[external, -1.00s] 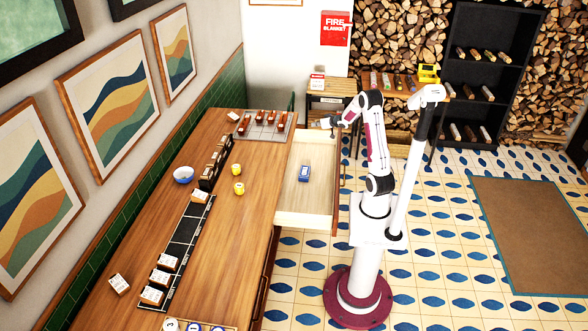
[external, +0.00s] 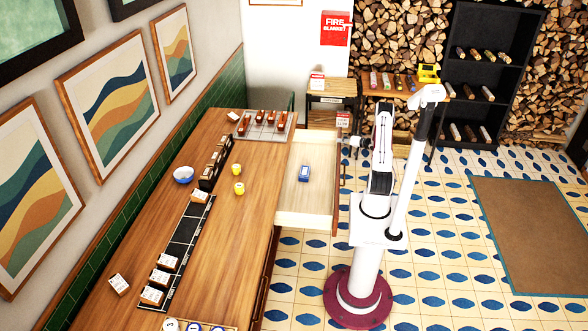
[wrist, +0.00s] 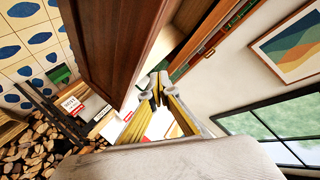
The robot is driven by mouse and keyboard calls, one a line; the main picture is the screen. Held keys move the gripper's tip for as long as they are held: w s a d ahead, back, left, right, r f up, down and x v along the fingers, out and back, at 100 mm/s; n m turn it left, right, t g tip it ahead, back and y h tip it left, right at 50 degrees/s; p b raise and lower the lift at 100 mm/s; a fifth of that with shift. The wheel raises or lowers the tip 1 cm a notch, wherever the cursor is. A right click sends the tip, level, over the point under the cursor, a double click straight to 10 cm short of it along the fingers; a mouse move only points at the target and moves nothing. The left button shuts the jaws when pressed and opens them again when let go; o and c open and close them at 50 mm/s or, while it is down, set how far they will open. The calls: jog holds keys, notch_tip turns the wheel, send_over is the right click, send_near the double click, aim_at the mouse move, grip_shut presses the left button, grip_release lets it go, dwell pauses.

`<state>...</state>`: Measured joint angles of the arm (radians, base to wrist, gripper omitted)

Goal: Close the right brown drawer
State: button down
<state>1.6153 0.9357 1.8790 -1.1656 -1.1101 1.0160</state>
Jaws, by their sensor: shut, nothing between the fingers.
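The right brown drawer stands pulled out from the long wooden counter (external: 215,240) in the external view, its pale interior (external: 305,200) showing. Its brown front (external: 337,185) faces right, towards my arm's base. A small blue item (external: 304,173) lies inside. My gripper (external: 355,142) is by the far end of the drawer front, on its outer side. In the wrist view my gripper (wrist: 154,82) is shut and empty, with a dark brown panel (wrist: 112,40), seemingly the drawer front, close beside the fingertips. I cannot tell whether they touch it.
A small wooden stand (external: 332,88) is behind the drawer. A bench with coloured items (external: 392,82) stands at the back.

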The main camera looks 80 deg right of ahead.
jog(key=s+a+f+m+h, duration=0.2)
jog(key=s+a+f+m, duration=0.1)
jog(key=s+f+m, duration=0.3)
jog(key=s+a+f+m+h, duration=0.3)
jog(key=s+f+m, duration=0.2)
jog(key=s, duration=0.3)
jog(key=shift+s+a+f+m+t, duration=0.25)
jog(key=shift+a+f+m+t, duration=0.15)
jog(key=shift+m, duration=0.3)
jog(key=shift+w+d, duration=0.1)
jog(key=w+a+x, duration=0.2)
jog(key=x, duration=1)
jog(key=shift+w+d, duration=0.2)
jog(key=shift+w, duration=0.15)
